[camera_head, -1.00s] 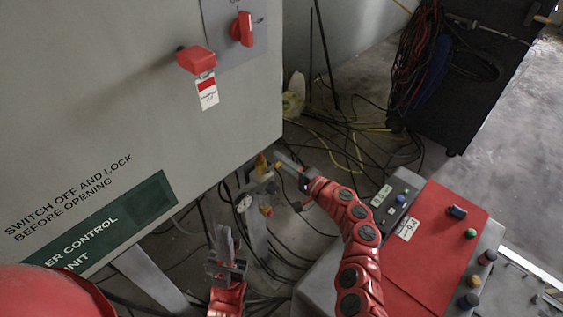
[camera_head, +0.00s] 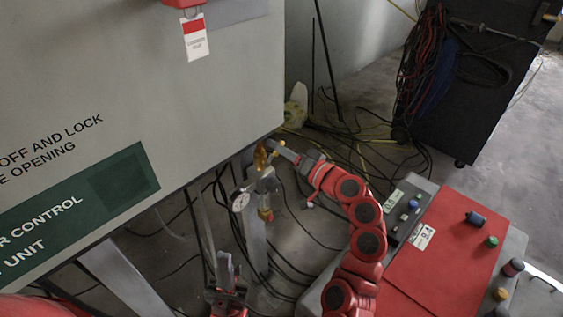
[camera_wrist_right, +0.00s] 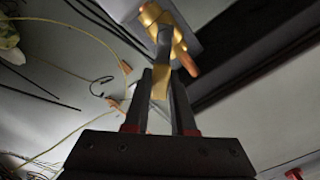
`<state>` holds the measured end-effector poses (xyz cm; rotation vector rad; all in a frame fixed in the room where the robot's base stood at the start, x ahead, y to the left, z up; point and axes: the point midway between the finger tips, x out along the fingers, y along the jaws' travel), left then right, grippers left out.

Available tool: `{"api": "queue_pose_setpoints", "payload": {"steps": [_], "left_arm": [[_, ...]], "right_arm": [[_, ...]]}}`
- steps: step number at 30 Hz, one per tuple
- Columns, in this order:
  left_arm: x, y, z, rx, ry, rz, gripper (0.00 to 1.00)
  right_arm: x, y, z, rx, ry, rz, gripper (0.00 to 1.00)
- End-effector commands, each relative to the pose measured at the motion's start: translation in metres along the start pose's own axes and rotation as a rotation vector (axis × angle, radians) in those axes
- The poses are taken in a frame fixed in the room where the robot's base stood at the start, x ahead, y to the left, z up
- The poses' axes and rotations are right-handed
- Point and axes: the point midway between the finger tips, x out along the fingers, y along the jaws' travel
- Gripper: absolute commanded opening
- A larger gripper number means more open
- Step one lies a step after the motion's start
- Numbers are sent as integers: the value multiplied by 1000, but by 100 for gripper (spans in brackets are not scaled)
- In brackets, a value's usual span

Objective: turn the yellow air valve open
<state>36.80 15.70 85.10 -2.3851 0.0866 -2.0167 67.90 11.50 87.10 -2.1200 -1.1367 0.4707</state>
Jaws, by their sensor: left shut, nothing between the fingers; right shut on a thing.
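The fingers hide part of the valve in the head view. My left gripper (camera_head: 225,267) is shut and empty, low and left of the stand.
The grey control cabinet (camera_head: 240,95) with a red-and-white tag (camera_head: 195,38) fills the upper left. A red-topped console (camera_head: 445,255) stands at the right. Cables cover the floor around the stand. A black cart (camera_head: 475,90) stands at the back right.

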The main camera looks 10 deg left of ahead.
Motion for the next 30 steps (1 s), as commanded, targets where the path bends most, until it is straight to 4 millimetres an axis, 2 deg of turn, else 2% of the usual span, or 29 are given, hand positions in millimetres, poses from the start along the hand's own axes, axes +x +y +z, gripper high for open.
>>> {"api": "queue_pose_setpoints", "payload": {"steps": [1,15,24,30], "left_arm": [[-17,1,3,0,0,0,0],[-90,4,15,0,0,0,0],[-121,6,20,0,0,0,0],[-132,6,22,0,0,0,0]], "right_arm": [[1,3,8,-50,-6,-2,0],[1,-18,14,-484,-7,-2,0],[1,-28,17,-687,-3,-1,0],[1,-32,18,-764,-6,-1,0]]}}
